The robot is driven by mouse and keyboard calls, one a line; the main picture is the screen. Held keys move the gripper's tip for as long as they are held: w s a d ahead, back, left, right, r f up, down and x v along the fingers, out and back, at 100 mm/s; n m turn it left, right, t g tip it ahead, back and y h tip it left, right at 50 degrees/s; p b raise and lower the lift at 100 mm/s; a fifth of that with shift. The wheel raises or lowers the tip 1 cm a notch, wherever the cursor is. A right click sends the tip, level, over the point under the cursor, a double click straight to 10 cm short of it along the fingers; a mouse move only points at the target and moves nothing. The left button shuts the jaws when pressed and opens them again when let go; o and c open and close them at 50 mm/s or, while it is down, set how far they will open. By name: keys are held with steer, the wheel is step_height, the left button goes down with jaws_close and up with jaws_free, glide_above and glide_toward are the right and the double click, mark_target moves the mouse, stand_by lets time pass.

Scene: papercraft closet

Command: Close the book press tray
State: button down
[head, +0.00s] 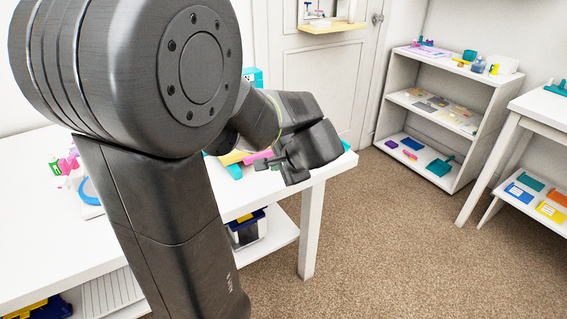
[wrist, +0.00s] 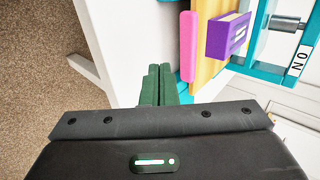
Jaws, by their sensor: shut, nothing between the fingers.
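The book press is a teal frame (wrist: 262,72) at the upper right of the wrist view, with a grey metal screw and a white label on it. Its tray (wrist: 206,72) looks like a yellow board that extends from the frame, with a pink bar (wrist: 188,48) along its outer end. A purple block like a book (wrist: 228,36) sits over the board. In the head view my arm hides most of the press; bits of the yellow board (head: 233,157) and pink bar (head: 258,155) show. My gripper (head: 268,164) is shut and empty beside the pink bar; its green fingertips (wrist: 157,78) show in the wrist view.
The press stands on a white table (head: 335,168), near its right end. Bins sit on the lower shelf. Pink items and a blue ring (head: 88,190) lie at the table's left. A white bookcase (head: 447,110) and another table stand across open carpet.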

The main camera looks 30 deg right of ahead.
steer(key=shift+w+a+f, duration=0.1)
steer(key=shift+w+a, duration=0.05)
steer(key=shift+w, duration=2)
steer(key=shift+w, duration=0.25)
steer(key=w+p, duration=0.1)
steer(key=w, duration=0.3)
steer(key=w+p, duration=0.1)
steer(key=w, duration=0.3)
steer(key=w+a+p, duration=0.1)
steer(key=w, duration=0.3)
steer(key=shift+w, duration=0.3)
steer(key=shift+s, duration=0.1)
